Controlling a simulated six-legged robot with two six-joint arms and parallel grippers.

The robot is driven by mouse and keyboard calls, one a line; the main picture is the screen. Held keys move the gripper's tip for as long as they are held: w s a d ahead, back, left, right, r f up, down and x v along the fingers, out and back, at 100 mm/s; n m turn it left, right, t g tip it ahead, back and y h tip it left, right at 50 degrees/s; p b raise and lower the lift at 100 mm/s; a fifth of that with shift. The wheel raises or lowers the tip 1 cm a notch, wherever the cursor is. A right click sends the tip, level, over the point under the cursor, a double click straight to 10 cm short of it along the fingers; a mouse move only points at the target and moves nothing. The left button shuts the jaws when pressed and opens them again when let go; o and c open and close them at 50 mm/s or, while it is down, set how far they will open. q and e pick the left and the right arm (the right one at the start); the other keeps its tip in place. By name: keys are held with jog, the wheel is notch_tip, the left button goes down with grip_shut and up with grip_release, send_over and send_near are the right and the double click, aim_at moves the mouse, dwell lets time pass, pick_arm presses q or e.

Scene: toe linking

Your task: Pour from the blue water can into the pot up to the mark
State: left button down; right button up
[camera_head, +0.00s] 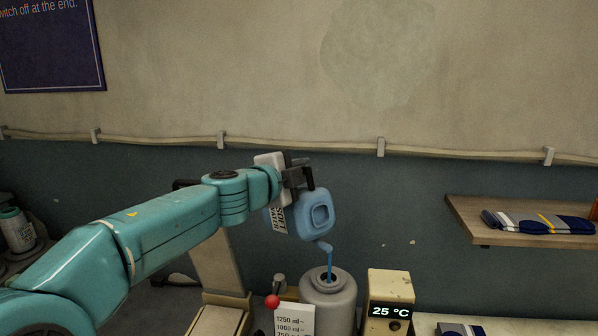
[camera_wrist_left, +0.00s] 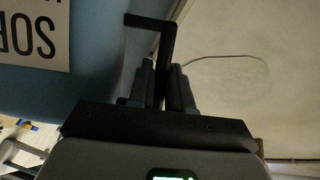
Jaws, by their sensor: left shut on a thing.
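The blue water can (camera_head: 316,212) is tilted in the air above the grey pot (camera_head: 340,295), its spout pointing down. A thin blue stream runs from the spout into the pot's round opening. My left gripper (camera_head: 300,175) is shut on the can's dark handle. In the left wrist view the two fingers (camera_wrist_left: 162,85) close on the dark handle, and the can's blue side (camera_wrist_left: 100,60) with a printed label fills the left. A white scale card (camera_head: 292,322) with ml marks stands at the pot's front left. The water level inside the pot is hidden. My right gripper is not seen.
A red ball (camera_head: 272,302) sits by the scale card. A box with a 25 °C display (camera_head: 389,300) stands right of the pot. A wooden shelf (camera_head: 470,215) with folded striped socks (camera_head: 540,222) is at the right. Grey canisters (camera_head: 18,232) stand at far left.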

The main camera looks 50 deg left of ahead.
pick_arm(q)
jog(key=shift+s+d+f+m+b, duration=0.1)
jog(key=shift+d+f+m+b, duration=0.1)
jog(key=shift+d+m+b, duration=0.7)
dwell(1.4)
jog(key=shift+a+n, duration=0.2)
jog(key=shift+n, duration=0.2)
